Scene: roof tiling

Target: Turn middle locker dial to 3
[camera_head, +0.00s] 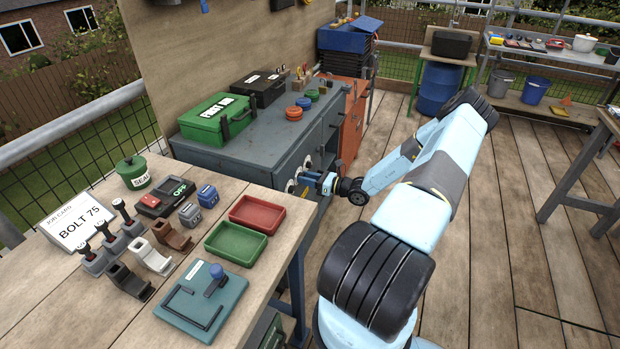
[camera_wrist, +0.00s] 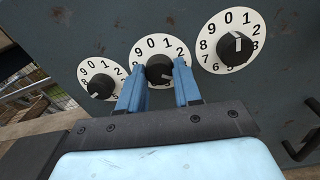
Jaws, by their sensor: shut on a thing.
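Three white dials with black knobs sit in a slanting row on the dark grey locker front (camera_wrist: 105,30) in the wrist view. The middle dial (camera_wrist: 151,43) has its knob (camera_wrist: 159,69) between the two blue fingers of my gripper (camera_wrist: 160,85), which is shut on it. The knob's pale mark points to the right and slightly down, below the 2. The right finger hides the numbers there. The left dial (camera_wrist: 91,68) has its mark toward the lower left. The right dial (camera_wrist: 229,26) has its mark pointing up, near 0 and 1. In the head view my gripper (camera_head: 318,181) reaches the locker front.
A green first aid box (camera_head: 215,118), a black case (camera_head: 258,88) and coloured discs (camera_head: 294,113) stand on the cabinet top. A wooden bench (camera_head: 110,310) with trays and tools is in the near left. A dark handle (camera_wrist: 300,145) shows at the lower right of the wrist view.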

